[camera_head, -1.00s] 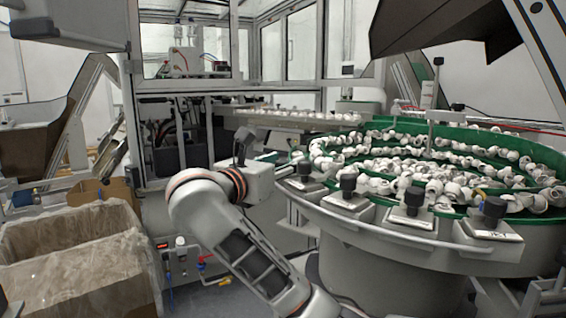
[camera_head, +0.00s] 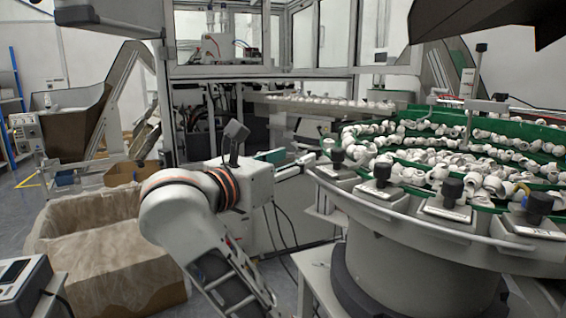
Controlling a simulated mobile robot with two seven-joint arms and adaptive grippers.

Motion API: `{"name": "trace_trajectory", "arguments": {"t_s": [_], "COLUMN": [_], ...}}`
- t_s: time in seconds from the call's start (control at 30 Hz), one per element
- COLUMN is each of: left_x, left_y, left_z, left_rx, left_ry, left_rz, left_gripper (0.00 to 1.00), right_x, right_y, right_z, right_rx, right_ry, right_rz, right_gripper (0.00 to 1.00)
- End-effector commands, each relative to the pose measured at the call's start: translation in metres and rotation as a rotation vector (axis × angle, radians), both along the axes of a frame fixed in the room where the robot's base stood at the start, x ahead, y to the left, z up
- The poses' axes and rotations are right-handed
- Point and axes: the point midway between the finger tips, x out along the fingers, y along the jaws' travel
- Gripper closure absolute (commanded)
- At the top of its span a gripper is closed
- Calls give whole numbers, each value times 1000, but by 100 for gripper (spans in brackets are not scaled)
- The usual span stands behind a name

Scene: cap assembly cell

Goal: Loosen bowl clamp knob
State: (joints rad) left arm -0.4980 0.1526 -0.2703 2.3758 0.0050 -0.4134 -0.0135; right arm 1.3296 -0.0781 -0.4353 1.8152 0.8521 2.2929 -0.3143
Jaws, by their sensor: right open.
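Several black clamp knobs line the near rim of the bowl feeder (camera_head: 400,235). Each stands upright on a small metal clamp plate: a leftmost knob (camera_head: 337,157), a second knob (camera_head: 382,171), a third knob (camera_head: 452,189) and a rightmost knob (camera_head: 539,205). My right gripper (camera_head: 288,161) is open, partly hidden behind its own wrist, just left of the bowl. It is apart from the leftmost knob, and nothing shows between its fingers. My left gripper is out of view.
White caps (camera_head: 430,150) fill the bowl's green tracks. A lined cardboard box (camera_head: 60,225) stands at the left. A glazed machine frame (camera_head: 260,72) rises behind. A white stand (camera_head: 318,275) is beside the bowl's base.

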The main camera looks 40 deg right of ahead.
Motion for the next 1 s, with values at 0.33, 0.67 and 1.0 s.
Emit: {"name": "trace_trajectory", "arguments": {"t_s": [0.33,0.67,1.0], "left_x": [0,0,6], "left_y": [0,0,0], "left_z": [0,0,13], "left_rx": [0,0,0], "left_ry": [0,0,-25], "left_rz": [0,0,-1], "left_gripper": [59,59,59], "right_x": [-8,-8,-20], "right_y": [23,23,16], "right_z": [0,0,33], "right_rx": [0,-1,-77], "right_ry": [0,0,1], "right_rz": [-1,-1,-52], "right_gripper": [59,59,59]}}
